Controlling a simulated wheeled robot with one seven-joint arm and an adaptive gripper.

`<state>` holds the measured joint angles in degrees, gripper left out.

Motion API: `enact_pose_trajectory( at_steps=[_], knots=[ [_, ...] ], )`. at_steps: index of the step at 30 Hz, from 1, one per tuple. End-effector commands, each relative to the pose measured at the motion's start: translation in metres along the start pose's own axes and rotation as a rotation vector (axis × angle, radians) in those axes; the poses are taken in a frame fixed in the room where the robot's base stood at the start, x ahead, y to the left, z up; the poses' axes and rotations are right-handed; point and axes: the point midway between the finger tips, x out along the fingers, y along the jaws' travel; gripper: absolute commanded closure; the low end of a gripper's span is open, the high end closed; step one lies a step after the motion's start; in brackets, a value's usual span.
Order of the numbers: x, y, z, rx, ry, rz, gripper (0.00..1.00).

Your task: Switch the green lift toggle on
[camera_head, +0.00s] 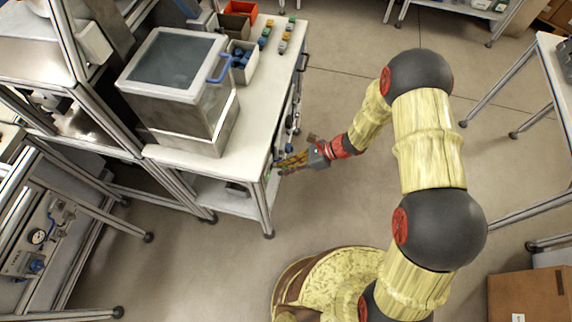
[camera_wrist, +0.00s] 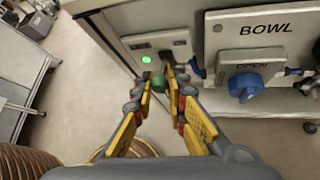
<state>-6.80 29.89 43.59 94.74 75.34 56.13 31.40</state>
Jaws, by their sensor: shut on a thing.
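The green toggle (camera_wrist: 160,84) is a small green knob on the side panel of the bench, partly hidden by my fingers in the wrist view. A round green light (camera_wrist: 146,60) glows on the panel (camera_wrist: 134,45) just above and left of it. My gripper (camera_wrist: 165,79) reaches to the panel with its yellow fingertips close together at the knob, shut on it. In the head view my gripper (camera_head: 283,164) is at the bench's right side near its front corner; the knob cannot be made out clearly there.
A panel marked BOWL (camera_wrist: 255,30) with a blue OPEN knob (camera_wrist: 245,87) is close to the right of my fingers. The white bench (camera_head: 180,165) carries a lidded metal box (camera_head: 180,95) and small bins.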

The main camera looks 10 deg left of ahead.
Motion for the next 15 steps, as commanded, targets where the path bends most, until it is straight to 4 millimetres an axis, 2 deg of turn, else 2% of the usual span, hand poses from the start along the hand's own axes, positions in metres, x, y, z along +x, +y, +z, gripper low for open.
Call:
enact_pose_trajectory(
  at_steps=[3,15],
  knots=[
    [-0.0021,0.0005,0.0053,0.006,0.032,-0.004,1.00],
    [-0.0013,0.0000,0.0047,0.014,0.059,-0.007,1.00]
  ],
)
